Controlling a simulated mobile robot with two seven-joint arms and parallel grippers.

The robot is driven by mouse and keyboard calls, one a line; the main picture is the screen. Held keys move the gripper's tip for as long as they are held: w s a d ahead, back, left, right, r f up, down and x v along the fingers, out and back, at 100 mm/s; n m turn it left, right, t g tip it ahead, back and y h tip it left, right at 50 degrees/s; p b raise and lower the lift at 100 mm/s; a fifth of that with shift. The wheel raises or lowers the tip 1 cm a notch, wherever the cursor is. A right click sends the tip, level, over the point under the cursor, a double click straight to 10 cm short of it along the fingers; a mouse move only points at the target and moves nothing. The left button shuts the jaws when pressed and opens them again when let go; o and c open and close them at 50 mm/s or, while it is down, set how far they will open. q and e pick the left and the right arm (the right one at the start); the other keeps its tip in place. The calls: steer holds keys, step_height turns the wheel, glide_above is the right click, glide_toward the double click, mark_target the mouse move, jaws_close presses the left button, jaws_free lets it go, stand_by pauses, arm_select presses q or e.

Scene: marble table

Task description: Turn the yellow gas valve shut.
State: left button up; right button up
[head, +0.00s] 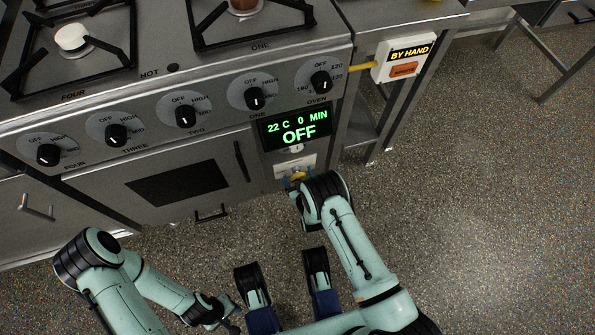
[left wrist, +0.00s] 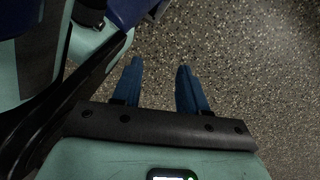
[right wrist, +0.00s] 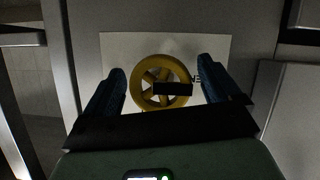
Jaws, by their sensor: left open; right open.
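The yellow gas valve (right wrist: 160,84) is a round spoked handwheel with a dark bar on it, in front of a pale plate (right wrist: 180,47) on the stove's front. In the head view the valve (head: 298,176) shows small below the oven display, partly covered by my right gripper (head: 293,182). In the right wrist view my right gripper (right wrist: 164,88) is open, with one blue finger on each side of the wheel and gaps to both. My left gripper (left wrist: 160,85) is open and empty above the floor.
The stove front carries several black knobs (head: 186,117) and a green display (head: 297,129) reading OFF. A white "BY HAND" box (head: 404,57) sits at the right. The floor (head: 480,200) at the right is clear.

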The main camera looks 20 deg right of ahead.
steer(key=shift+s, duration=0.1)
steer(key=c, duration=1)
